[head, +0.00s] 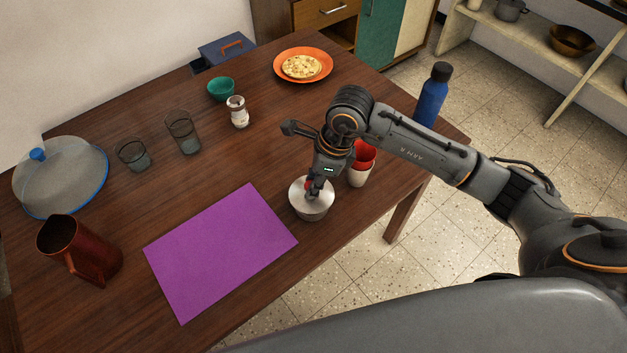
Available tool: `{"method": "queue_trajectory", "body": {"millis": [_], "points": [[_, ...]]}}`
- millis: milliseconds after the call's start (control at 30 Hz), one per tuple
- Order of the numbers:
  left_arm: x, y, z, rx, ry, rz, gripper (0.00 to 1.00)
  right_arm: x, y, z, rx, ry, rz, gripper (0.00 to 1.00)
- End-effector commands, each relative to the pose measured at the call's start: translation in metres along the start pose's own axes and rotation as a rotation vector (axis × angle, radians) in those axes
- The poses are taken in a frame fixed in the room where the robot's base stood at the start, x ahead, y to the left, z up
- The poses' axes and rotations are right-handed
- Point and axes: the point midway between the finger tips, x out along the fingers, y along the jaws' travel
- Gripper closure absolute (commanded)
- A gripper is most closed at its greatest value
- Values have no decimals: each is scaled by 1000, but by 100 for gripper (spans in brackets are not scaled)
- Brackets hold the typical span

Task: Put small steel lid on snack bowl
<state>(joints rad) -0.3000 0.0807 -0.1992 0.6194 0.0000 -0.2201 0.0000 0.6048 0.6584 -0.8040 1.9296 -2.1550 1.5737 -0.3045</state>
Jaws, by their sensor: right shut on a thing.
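The small steel lid (304,203) is a round, shiny disc at the near right part of the table, right of the purple mat. A steel bowl (313,216), which looks like the snack bowl, shows its lower side directly under the lid. The lid hides the bowl's opening. I cannot tell whether the lid rests on the rim or is held just above it. My right gripper (313,194) points down over the lid's middle and is shut on it; its fingers hide the grasped part. My left gripper is not in view.
Red and white cups (360,170) stand close right of the bowl, partly behind my right arm. A blue bottle (432,95) stands near the right edge. The purple mat (220,250) is bare. Glasses, a teal bowl (221,89) and a orange plate (325,76) stand farther back.

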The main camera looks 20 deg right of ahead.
Motion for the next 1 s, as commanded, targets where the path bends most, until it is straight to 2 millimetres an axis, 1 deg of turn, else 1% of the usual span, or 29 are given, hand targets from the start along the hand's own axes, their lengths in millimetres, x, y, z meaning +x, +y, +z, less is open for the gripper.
{"method": "queue_trajectory", "body": {"millis": [267,533,1000], "points": [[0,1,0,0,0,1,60,0,0,0,0,0,0,100],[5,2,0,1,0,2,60,1,0,0,-1,0,-1,100],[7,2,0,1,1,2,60,2,0,0,0,0,-1,100]]}}
